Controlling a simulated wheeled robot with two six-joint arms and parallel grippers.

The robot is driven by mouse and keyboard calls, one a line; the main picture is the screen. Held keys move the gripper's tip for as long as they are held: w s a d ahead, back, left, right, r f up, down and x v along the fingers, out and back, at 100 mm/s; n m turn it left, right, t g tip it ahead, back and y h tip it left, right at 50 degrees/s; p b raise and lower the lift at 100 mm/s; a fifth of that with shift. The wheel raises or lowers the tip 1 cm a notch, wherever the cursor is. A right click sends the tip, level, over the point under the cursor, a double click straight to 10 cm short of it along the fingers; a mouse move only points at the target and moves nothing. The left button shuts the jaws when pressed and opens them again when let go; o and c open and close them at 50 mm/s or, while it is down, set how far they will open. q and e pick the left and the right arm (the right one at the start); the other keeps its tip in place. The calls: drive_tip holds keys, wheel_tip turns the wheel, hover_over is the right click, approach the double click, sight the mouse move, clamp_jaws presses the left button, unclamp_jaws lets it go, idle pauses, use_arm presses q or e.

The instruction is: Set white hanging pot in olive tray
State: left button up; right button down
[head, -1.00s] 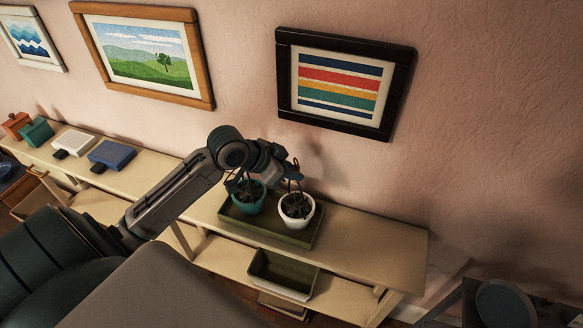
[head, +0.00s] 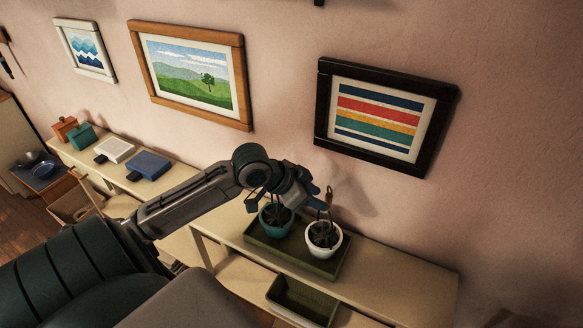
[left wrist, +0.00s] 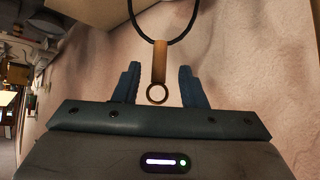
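The white hanging pot (head: 323,238) with a dark plant stands upright in the right part of the olive tray (head: 290,262). Its hanger, a wooden tab (head: 329,194) with a ring, rises above it. My left gripper (head: 317,192) is above the pot, close to the tab. In the left wrist view the blue fingers (left wrist: 158,85) are open. The wooden tab (left wrist: 159,62) and black cord show between them, with a gap on each side. The pot itself is out of that view. My right gripper is not in view.
A teal pot (head: 275,217) stands in the tray, left of the white one. The tray is on a cream console table (head: 405,278), clear at its right end. A lower olive bin (head: 302,300) is beneath. Books and small boxes lie farther left. The wall with pictures is close behind.

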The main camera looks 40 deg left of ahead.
use_arm(q)
drive_tip(key=p+v, duration=0.8)
drive_tip(key=v, duration=0.1)
drive_tip(key=shift+p, duration=0.3)
idle(0.5)
drive_tip(key=shift+s, duration=0.1)
idle(0.4)
